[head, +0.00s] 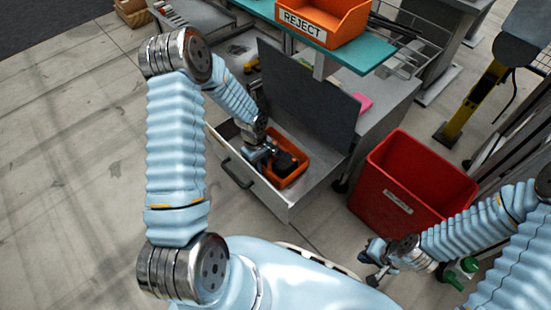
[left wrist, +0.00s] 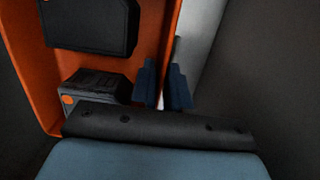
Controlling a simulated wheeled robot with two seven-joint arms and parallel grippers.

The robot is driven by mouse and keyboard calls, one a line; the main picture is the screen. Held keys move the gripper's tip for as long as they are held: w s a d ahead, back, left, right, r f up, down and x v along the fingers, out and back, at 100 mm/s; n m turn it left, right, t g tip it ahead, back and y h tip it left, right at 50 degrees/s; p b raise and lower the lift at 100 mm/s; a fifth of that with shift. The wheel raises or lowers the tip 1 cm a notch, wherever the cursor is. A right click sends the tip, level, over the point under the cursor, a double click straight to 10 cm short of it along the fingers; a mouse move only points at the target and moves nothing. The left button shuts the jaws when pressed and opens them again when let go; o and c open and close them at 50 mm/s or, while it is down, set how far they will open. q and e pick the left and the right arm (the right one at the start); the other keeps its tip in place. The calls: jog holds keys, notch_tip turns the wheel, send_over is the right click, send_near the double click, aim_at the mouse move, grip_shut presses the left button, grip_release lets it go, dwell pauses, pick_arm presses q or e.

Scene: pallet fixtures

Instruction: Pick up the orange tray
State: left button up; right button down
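The orange tray (head: 301,168) lies in an open grey drawer, with dark objects inside it. My left gripper (head: 266,156) reaches down to the tray's left side in the head view. In the left wrist view, the gripper's two dark blue fingers (left wrist: 164,86) stand close together on either side of the tray's rim wall (left wrist: 170,38); they look shut on it. Two dark blocks (left wrist: 92,24) lie in the tray in that view. My right gripper (head: 374,262) is low at the right, apart from the tray; its finger opening is too small to judge.
The drawer (head: 262,192) stands open below a dark upright panel (head: 308,98). A red bin (head: 412,180) is to its right. An orange REJECT bin (head: 318,22) sits on a teal shelf (head: 352,52) above. A yellow post (head: 478,100) stands far right. Floor at left is clear.

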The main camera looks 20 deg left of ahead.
pick_arm(q)
grip_shut()
jog(key=shift+r, duration=0.15)
notch_tip(320, 180, up, 10)
jog(key=shift+f+p, duration=0.1)
jog(key=shift+p, duration=0.85)
jog(key=shift+r+p, duration=1.55)
jog(key=shift+r, duration=0.95)
